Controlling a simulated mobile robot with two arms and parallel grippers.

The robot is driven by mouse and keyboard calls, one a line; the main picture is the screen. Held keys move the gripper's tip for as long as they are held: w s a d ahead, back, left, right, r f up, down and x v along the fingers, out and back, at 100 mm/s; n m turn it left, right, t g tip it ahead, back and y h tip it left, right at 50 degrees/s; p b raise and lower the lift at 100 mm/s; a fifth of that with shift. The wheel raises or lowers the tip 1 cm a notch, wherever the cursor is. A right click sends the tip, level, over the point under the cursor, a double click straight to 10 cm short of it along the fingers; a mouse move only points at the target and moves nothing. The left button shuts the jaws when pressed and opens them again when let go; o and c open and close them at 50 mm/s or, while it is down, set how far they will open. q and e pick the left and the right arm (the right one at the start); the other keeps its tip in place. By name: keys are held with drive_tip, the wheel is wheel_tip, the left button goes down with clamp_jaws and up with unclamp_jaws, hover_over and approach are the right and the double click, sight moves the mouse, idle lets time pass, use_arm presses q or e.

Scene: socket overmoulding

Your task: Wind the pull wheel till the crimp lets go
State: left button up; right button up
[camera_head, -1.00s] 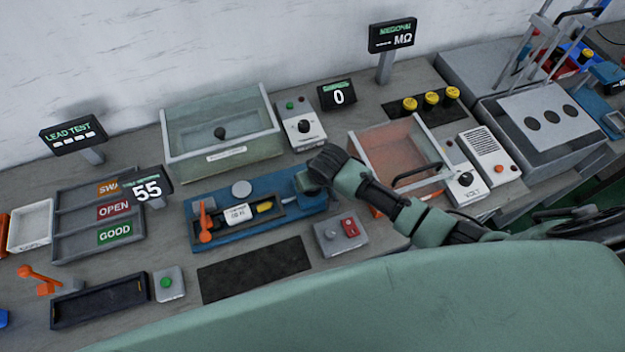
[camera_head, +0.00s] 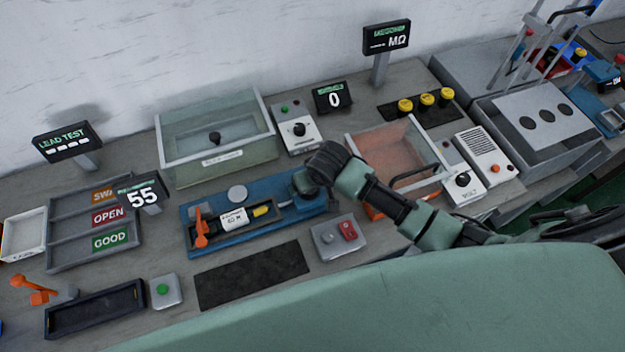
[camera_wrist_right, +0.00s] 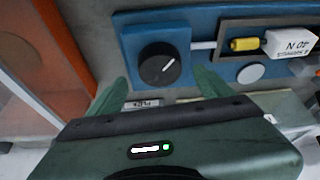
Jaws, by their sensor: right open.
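The blue pull rig (camera_head: 190,250) stands mid-bench. It carries an orange lever (camera_head: 201,229), a white block marked 40 N (camera_head: 235,219) and a yellow piece (camera_head: 261,211). The black pull wheel (camera_wrist_right: 162,64), with a white mark, sits at the rig's end in the right wrist view. My right gripper (camera_wrist_right: 162,90) is open; its two green fingers show on either side of the wheel's near edge. I cannot tell whether they touch it. My left gripper is not in view.
A grey box with a red switch (camera_head: 348,230) is in front of the rig, right of a dark mat (camera_head: 252,275). An orange-floored tray (camera_head: 349,146) lies right, beneath my arm.

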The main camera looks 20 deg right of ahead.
drive_tip(key=shift+v, duration=2.3)
